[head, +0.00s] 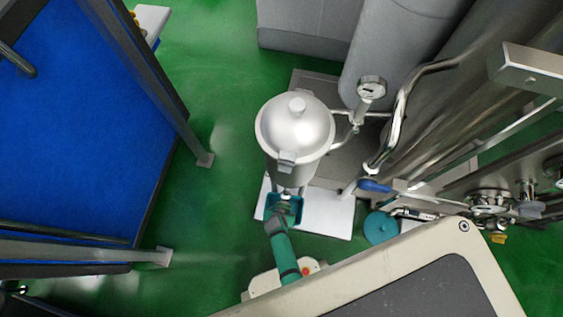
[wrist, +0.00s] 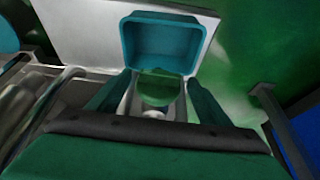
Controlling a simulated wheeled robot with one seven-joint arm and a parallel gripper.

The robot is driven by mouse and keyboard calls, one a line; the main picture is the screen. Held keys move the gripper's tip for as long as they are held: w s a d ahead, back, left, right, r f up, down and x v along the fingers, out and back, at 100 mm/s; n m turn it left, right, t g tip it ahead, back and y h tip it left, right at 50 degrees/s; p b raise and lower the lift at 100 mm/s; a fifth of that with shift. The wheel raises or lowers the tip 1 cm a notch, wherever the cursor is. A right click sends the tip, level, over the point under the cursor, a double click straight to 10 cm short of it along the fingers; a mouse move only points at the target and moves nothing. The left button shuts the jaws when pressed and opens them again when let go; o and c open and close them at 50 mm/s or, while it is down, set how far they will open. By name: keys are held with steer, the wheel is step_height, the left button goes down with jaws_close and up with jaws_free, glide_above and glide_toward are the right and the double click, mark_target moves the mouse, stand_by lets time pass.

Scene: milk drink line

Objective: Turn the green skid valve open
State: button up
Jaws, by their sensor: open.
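My gripper (head: 278,219) is below the steel vessel (head: 297,135) in the head view, close to a small teal bin. In the wrist view my gripper (wrist: 158,84) is open, its two dark green fingers spread on either side. Between them show pale metal and a rounded green patch (wrist: 158,92); I cannot tell whether this is the green valve or floor behind it. No green valve handle is clear in the head view. A blue handle (head: 375,186) sits on the pipework to the right of the vessel.
The teal bin (wrist: 165,45) is just beyond my fingers, on a white board (head: 325,215). A round teal object (head: 380,227) lies to the right near pipes (head: 397,115).

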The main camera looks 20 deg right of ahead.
steer(key=c, duration=1)
steer(key=shift+c, duration=0.2)
steer(key=shift+w+a+f+n+g+h, duration=0.15)
steer(key=shift+a+n+g+h, duration=0.1)
steer(key=shift+g+h, duration=0.45)
steer(key=shift+w+a+n+g+h, duration=0.2)
steer(key=shift+g+h, duration=0.25)
steer(key=shift+h, duration=0.6)
steer(key=shift+w+a+f+n+g+h, duration=0.1)
steer(key=shift+a+n+g+h, duration=0.15)
steer(key=shift+g+h, duration=0.45)
steer(key=shift+a+f+h, duration=0.1)
steer(key=shift+f+h, duration=0.05)
steer(key=shift+h, duration=0.4)
steer(key=shift+s, duration=0.1)
